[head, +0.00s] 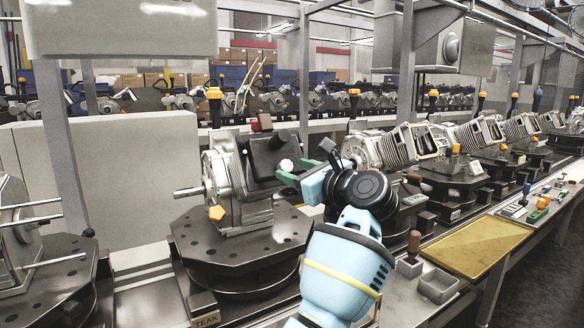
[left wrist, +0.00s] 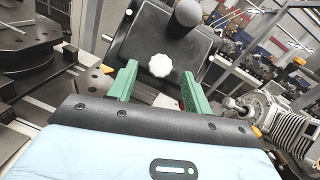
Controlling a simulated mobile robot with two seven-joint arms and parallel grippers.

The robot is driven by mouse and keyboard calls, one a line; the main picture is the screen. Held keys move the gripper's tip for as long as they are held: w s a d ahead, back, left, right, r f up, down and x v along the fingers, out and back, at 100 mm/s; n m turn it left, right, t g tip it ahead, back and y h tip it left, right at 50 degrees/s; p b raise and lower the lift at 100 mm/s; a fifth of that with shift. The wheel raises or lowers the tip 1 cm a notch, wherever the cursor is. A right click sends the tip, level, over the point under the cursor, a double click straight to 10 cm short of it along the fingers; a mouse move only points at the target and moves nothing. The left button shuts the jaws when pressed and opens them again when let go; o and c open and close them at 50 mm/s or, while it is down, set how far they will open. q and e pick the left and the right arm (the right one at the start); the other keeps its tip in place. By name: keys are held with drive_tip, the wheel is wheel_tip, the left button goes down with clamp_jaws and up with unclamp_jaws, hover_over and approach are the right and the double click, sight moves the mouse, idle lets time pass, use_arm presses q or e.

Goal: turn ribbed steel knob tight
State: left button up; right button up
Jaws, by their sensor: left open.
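The ribbed knob (head: 286,165) is small, pale and lobed at its edge. It sits on the face of a dark box (head: 266,152) fixed to a grey metal housing (head: 224,180). In the left wrist view the knob (left wrist: 160,66) shows whole, just beyond my fingertips. My left gripper (head: 294,171) has green fingers, spread apart, one on each side of the knob in the picture. In the left wrist view the gripper (left wrist: 160,75) holds nothing. I cannot tell whether a finger touches the box. My right gripper is not in view.
A round black knob (left wrist: 188,12) stands out from the same box, close above the pale knob. The housing rests on a dark round fixture (head: 240,243). More fixtures with ribbed motors (head: 400,146) line the conveyor at right. A yellow tray (head: 478,246) lies at front right.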

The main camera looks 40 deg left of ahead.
use_arm(q)
drive_tip(key=shift+x, duration=0.9)
